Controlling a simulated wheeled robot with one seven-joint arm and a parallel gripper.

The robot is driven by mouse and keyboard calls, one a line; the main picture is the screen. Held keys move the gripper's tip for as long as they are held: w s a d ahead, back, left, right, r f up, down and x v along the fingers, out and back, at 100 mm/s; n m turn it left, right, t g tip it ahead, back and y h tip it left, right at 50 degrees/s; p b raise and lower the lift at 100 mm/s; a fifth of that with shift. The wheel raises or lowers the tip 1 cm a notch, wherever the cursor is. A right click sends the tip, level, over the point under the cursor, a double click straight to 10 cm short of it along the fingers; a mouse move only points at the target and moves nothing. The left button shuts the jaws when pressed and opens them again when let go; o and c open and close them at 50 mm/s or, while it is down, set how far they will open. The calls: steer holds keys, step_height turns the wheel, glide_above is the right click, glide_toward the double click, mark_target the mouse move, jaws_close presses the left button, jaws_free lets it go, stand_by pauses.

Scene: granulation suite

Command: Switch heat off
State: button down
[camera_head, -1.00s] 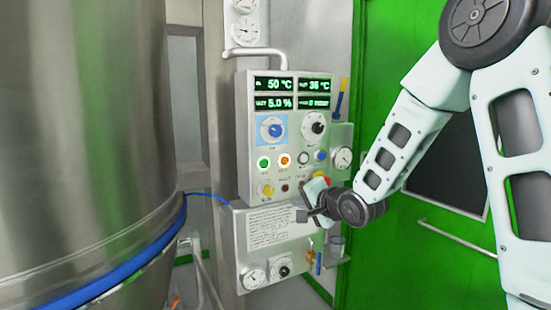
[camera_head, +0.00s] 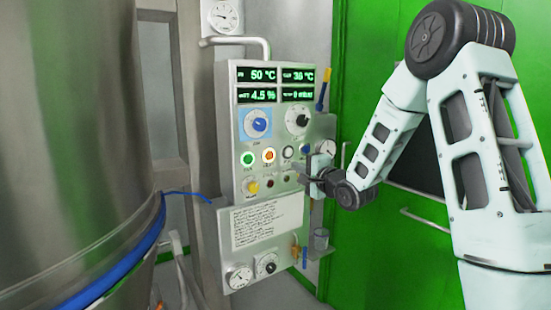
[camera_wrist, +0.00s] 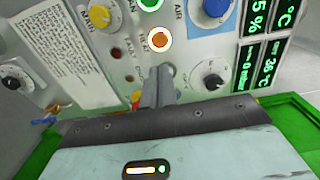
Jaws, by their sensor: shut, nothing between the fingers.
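The heat button (camera_head: 269,156), lit orange, is on the upright control panel (camera_head: 226,130), right of a green-lit button (camera_head: 248,159). In the wrist view the orange button (camera_wrist: 159,39) shows beside a label that seems to read HEAT, and the green one (camera_wrist: 150,3) is at the top edge. My gripper (camera_head: 303,174) is shut and empty, at the panel's lower right, below and right of the orange button. In the wrist view its fingertips (camera_wrist: 154,76) point at the panel just below the orange button. I cannot tell whether they touch the panel.
A blue knob (camera_head: 259,125) and a black knob (camera_head: 299,120) sit above the buttons. A yellow knob (camera_head: 252,187) is below them. A red part (camera_wrist: 136,97) shows beside my fingers. Displays read 50 °C, 36 °C and 4.5 %. A large steel vessel (camera_head: 70,130) stands at left.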

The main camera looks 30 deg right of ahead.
mark_target(270, 154)
steer(key=w+p, duration=0.1)
steer(key=w, duration=0.2)
steer(key=w+p, duration=0.1)
steer(key=w, duration=0.3)
steer(key=w+p, duration=0.1)
steer(key=w, duration=0.2)
steer(key=shift+w+a+r+p, duration=0.1)
steer(key=shift+w+a+p, duration=0.2)
steer(key=shift+w, duration=0.65)
steer(key=shift+w+f, duration=0.2)
steer(key=shift+w, duration=0.35)
steer(key=shift+r+b, duration=0.35)
steer(key=shift+r, duration=0.1)
